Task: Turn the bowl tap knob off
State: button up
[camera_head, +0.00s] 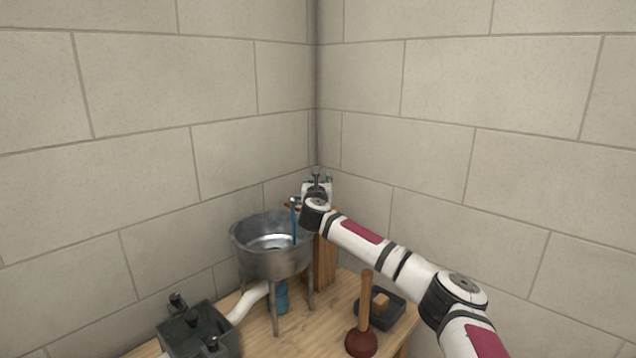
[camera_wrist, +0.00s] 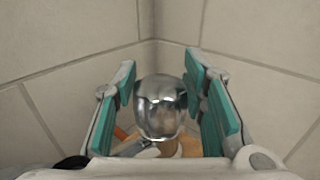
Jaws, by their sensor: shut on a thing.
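The tap knob (camera_wrist: 161,106) is a round, shiny metal knob between the teal pads of my gripper (camera_wrist: 163,92) in the wrist view. My gripper is shut on it, one pad on each side. In the head view my gripper (camera_head: 317,180) is in the corner behind the bowl, and my wrist hides most of the tap. The metal bowl (camera_head: 272,268) stands on legs on the wooden table. A thin blue stream of water (camera_head: 294,222) shows above and inside the bowl, just left of my wrist.
A dark box with knobs (camera_head: 198,335) and a white pipe (camera_head: 249,303) are at the front left. Tiled walls meet close behind my gripper.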

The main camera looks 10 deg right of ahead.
jog(key=shift+d, duration=0.1)
jog(key=o, duration=1.2)
jog(key=shift+f, duration=0.1)
jog(key=v, duration=1.2)
jog(key=shift+a, duration=0.2)
